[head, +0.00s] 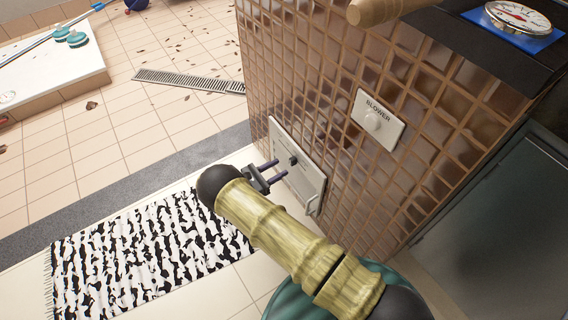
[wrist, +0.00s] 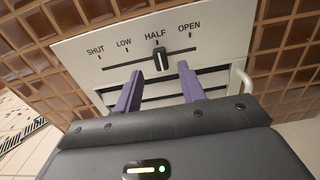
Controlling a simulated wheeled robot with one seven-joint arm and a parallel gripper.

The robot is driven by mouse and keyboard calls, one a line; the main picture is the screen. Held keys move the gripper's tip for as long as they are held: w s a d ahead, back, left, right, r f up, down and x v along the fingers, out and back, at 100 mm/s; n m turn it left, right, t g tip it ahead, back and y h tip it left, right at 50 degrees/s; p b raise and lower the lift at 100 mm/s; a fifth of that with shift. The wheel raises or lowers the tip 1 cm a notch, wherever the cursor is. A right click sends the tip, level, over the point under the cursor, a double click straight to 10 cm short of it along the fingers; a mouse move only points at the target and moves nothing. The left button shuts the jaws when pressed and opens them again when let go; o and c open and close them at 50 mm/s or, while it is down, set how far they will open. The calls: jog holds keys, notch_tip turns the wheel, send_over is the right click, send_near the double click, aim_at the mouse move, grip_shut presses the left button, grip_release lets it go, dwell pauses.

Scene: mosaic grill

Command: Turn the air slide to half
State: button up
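The air slide panel (wrist: 140,58) is a pale plate on the tiled wall, marked SHUT, LOW, HALF and OPEN from left to right in the wrist view. Its dark upright slide knob (wrist: 164,60) stands under the HALF mark, perhaps slightly to its right. In the head view the panel (head: 312,186) is low on the wall and the knob (head: 293,160) is a small dark piece on it. My gripper (wrist: 163,82) is open, its two purple fingers apart and empty, just below the knob. In the head view my gripper (head: 280,168) points at the panel.
A BLOWER plate (head: 380,120) with a round knob is higher on the same wall. A small handle (head: 313,206) stands out at the panel's lower right. A black-and-white rug (head: 150,250) lies on the floor. A wooden handle (head: 385,8) juts out above.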

jog(key=p+v, duration=0.1)
jog(key=v, duration=1.2)
jog(key=shift+p, duration=0.4)
